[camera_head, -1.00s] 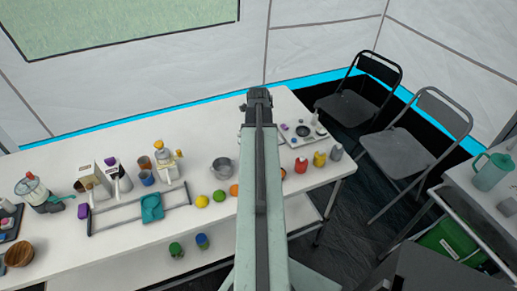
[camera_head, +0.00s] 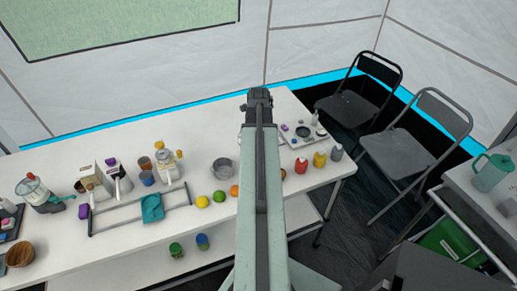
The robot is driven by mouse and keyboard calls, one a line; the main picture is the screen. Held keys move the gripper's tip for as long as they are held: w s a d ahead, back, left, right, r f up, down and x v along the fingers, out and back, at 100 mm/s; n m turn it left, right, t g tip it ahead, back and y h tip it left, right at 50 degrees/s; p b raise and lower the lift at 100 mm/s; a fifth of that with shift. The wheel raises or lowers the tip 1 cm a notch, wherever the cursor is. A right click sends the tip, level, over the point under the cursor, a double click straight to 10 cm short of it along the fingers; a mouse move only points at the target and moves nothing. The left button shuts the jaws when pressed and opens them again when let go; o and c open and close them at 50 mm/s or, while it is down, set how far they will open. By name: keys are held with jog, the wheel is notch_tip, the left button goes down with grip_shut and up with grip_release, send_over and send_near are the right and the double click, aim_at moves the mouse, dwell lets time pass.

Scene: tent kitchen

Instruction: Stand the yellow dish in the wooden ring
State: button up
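My gripper (camera_head: 259,97) is at the end of my raised arm, above the far edge of the white table. It is small and dark here, and I cannot tell whether its fingers are apart. I cannot make out a yellow dish with certainty. A brown wooden, bowl-like round thing (camera_head: 19,253) stands at the table's left end, far from my gripper. I cannot tell whether it is the wooden ring. My arm hides part of the table's middle.
The long white table (camera_head: 110,245) holds a grey pot (camera_head: 222,167), a teal cloth (camera_head: 152,208) on a grey rack (camera_head: 108,219), a yellow fruit (camera_head: 202,201) and several bottles. Folding chairs (camera_head: 412,147) stand on the right. Some bare tabletop shows at the front left.

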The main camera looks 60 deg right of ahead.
jog(key=shift+f+b, duration=0.65)
jog(key=shift+f, duration=0.1)
jog(key=shift+r, duration=0.15)
jog(key=shift+r+p, duration=0.8)
jog(key=shift+p, duration=0.1)
jog(key=shift+f+b, duration=0.9)
jog(key=o, duration=0.7)
jog(key=shift+r, duration=0.15)
notch_tip(320, 180, up, 11)
jog(key=p, duration=1.1)
